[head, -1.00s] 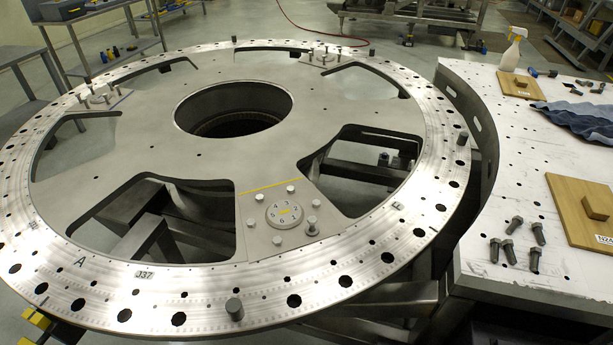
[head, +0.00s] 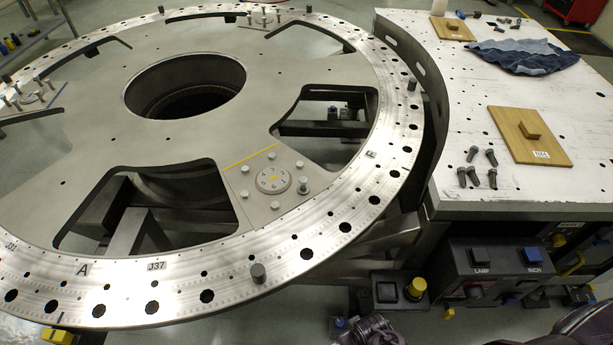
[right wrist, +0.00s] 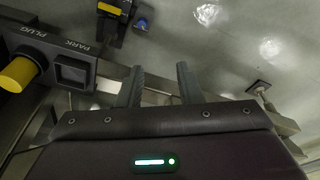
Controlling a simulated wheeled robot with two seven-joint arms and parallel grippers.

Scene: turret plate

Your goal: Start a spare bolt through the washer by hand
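Several dark spare bolts (head: 474,177) lie and stand in a loose group on the white side table, near its front left corner. The turret ring (head: 207,296) carries a plate (head: 235,180) with a round numbered dial (head: 273,180) and several bolt heads. One taller bolt (head: 303,186) stands at the plate's right; a washer under it is too small to make out. I cannot pick out a loose washer. My right gripper (right wrist: 160,86) is open and empty in the right wrist view, over the floor beside a control box. My left gripper is not in view.
The white table (head: 550,190) also bears wooden blocks with boards (head: 530,148) and a blue cloth (head: 525,55). Control boxes (head: 490,268) sit below its front edge. A yellow knob (right wrist: 18,74) is left of my right gripper. A dark stud (head: 258,272) stands on the ring.

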